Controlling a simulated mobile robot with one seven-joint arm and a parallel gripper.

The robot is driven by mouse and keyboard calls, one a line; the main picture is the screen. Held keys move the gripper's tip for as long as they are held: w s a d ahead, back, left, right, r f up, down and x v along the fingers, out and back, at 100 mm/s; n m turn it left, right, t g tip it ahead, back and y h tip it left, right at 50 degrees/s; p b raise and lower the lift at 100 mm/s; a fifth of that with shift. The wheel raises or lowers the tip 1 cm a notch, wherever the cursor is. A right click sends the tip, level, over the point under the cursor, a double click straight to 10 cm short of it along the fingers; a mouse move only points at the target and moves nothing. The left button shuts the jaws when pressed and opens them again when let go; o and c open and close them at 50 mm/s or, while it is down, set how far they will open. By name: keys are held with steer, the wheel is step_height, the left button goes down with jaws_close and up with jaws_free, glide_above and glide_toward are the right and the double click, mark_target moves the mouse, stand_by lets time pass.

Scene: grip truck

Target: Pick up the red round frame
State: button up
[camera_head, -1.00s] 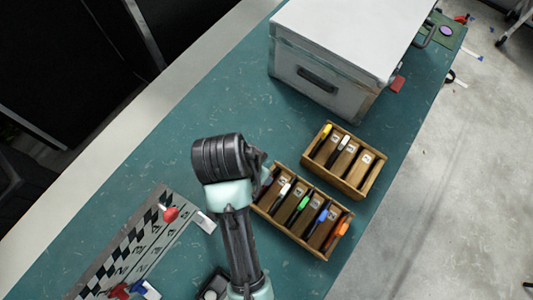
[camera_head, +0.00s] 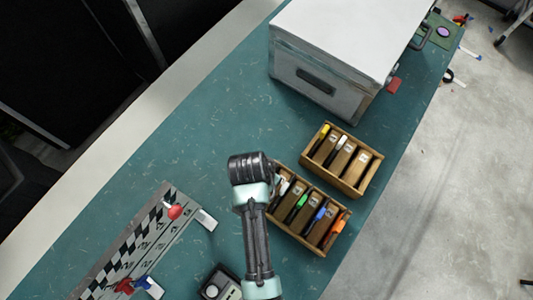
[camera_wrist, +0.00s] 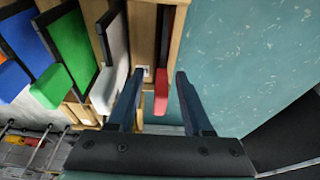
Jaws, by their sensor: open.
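The red frame shows as a red tab (camera_wrist: 161,91) on a thin dark piece in the end slot of a wooden box, in the wrist view. Its round part cannot be made out. My gripper (camera_wrist: 160,80) is open, with one dark finger on each side of the red tab and gaps between. The same wooden box (camera_head: 312,250) stands on the teal table in the head view. There my arm covers its left end, and the red tab and my fingers are hidden.
White, green (camera_wrist: 70,62) and blue tabs stand in the slots beside the red one. A second wooden box (camera_head: 346,190) is close behind. A large grey case (camera_head: 318,82) stands farther back. A checkered board (camera_head: 145,240) lies left. The table (camera_head: 195,130) between is clear.

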jaws_close()
steer(key=shift+r, duration=0.1)
stand_by(0.4)
